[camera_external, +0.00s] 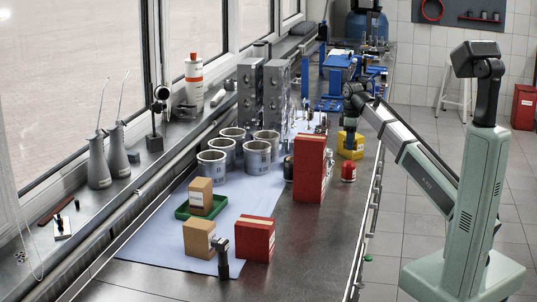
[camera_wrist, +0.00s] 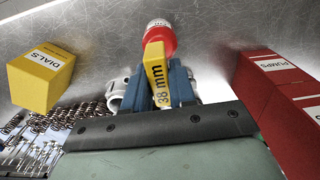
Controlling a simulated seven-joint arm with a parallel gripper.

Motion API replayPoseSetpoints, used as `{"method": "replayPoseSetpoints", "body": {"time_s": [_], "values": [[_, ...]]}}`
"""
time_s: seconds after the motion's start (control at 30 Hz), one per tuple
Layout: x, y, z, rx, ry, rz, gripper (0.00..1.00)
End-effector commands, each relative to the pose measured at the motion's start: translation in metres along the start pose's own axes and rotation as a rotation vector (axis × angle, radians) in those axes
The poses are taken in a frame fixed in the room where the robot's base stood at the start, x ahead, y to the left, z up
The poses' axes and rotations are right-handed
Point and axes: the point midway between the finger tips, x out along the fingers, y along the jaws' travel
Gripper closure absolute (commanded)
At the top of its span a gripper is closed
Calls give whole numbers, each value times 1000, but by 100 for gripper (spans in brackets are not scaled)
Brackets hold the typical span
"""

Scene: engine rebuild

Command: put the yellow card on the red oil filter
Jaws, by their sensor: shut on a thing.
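The yellow card marked "38 mm" (camera_wrist: 158,80) is held in my gripper (camera_wrist: 158,92), which is shut on it. The red oil filter (camera_wrist: 160,36) is just beyond the card's far end in the wrist view. The card's end overlaps the filter's edge in the picture; I cannot tell whether they touch. In the external view the filter (camera_external: 348,172) stands on the dark bench near its right edge. My gripper (camera_external: 350,122) is above and behind it there, by the yellow box. The card cannot be made out in the external view.
The yellow DIALS box (camera_wrist: 40,77) is left of my gripper in the wrist view, and the red PUMPS box (camera_wrist: 290,85) is right. In the external view a tall red box (camera_external: 310,170) stands left of the filter. Bare bench (camera_external: 320,235) lies in front.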

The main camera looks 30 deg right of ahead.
Motion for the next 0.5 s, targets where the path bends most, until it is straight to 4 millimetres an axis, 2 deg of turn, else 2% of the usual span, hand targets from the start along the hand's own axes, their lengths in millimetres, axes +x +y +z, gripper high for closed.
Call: {"method": "replayPoseSetpoints", "body": {"time_s": [0.5], "values": [[48, -1, 0, -1, 0, 0, 100]]}}
